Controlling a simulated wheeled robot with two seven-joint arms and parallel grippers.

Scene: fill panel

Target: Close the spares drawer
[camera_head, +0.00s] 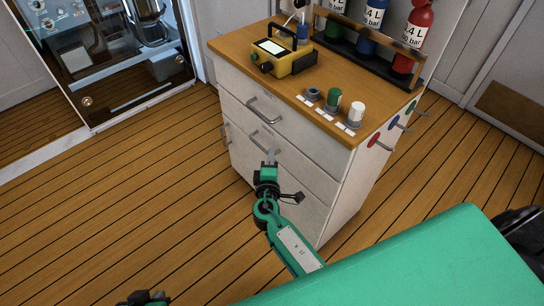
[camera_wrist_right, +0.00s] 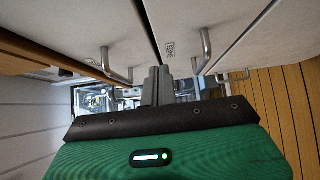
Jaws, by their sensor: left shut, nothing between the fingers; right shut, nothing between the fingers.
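The white cabinet (camera_head: 317,160) has several drawer fronts with metal bar handles. The top drawer front (camera_head: 292,122) has a handle (camera_head: 264,110), and the front below has another (camera_head: 262,143). In the head view the fronts look about flush; which one is the spares drawer I cannot tell. My right gripper (camera_head: 270,157) is shut and empty, close in front of the lower handle. In the right wrist view its closed fingers (camera_wrist_right: 157,84) point between two handles (camera_wrist_right: 118,66) (camera_wrist_right: 206,52); contact is unclear. My left gripper (camera_head: 146,298) is shut at the bottom edge, mostly cut off.
On the cabinet top stand a yellow device (camera_head: 283,57), green and white knobs (camera_head: 334,100) and a rack of bottles (camera_head: 374,15). Coloured hooks (camera_head: 374,140) stick out from the right side. A glass-fronted unit (camera_head: 110,55) stands left. The wooden floor (camera_head: 150,200) before the cabinet is clear.

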